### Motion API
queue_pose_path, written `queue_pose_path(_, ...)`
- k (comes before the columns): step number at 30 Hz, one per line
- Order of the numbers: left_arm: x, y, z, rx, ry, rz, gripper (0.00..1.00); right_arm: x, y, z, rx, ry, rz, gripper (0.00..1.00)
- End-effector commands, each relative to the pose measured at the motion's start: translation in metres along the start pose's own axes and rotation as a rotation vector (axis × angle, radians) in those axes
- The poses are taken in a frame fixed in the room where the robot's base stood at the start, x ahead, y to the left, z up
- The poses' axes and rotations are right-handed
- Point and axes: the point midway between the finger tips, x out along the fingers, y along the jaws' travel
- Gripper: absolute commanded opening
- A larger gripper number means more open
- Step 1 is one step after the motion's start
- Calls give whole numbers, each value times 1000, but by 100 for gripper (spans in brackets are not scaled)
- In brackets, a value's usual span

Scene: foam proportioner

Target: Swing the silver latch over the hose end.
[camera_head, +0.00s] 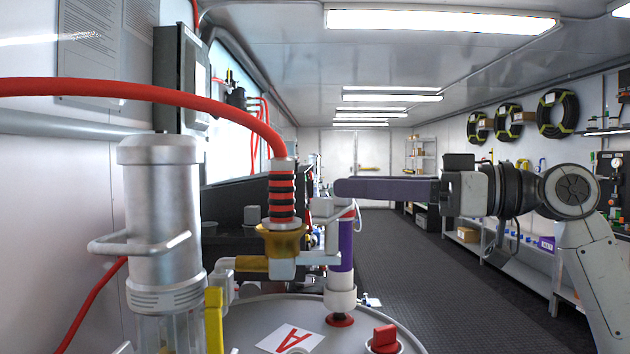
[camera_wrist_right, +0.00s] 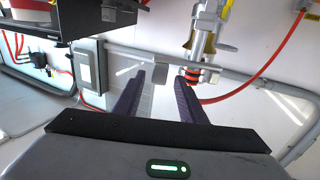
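The red-and-black banded hose end (camera_head: 282,195) stands upright in a brass-coloured collar (camera_head: 281,241), with the red hose arching away left. A small grey block (camera_head: 320,207), apparently the silver latch, stands just right of the hose end. It also shows in the right wrist view (camera_wrist_right: 146,75), where the hose end (camera_wrist_right: 196,74) is to its right. My right gripper (camera_head: 340,187) reaches in from the right, its purple fingertips at the block. In the wrist view the fingers (camera_wrist_right: 160,77) are apart, with the block between or just beyond their tips; contact is unclear. My left gripper is not seen.
A silver cylinder (camera_head: 160,205) with a bar handle stands left of the hose end. A purple upright pipe (camera_head: 345,245) stands below my right fingertips. A round grey lid (camera_head: 250,325) with a red knob (camera_head: 385,339) lies below. The aisle at right is clear.

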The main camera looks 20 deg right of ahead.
Motion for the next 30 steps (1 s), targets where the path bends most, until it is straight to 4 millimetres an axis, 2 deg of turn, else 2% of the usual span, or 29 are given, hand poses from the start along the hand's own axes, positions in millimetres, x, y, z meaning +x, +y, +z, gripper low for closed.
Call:
queue_pose_path(3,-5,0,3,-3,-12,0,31,24,-1,-2,2,0,-3,38)
queue_pose_path(10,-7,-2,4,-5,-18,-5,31,58,0,-2,2,1,0,38)
queue_pose_path(15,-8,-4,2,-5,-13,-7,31,68,0,0,1,0,1,38)
queue_pose_path(23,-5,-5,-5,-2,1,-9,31,69,1,0,1,0,2,38)
queue_pose_path(27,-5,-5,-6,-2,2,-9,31,68,1,0,1,0,1,14)
queue_pose_path(30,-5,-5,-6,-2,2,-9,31,68,1,0,1,0,2,0)
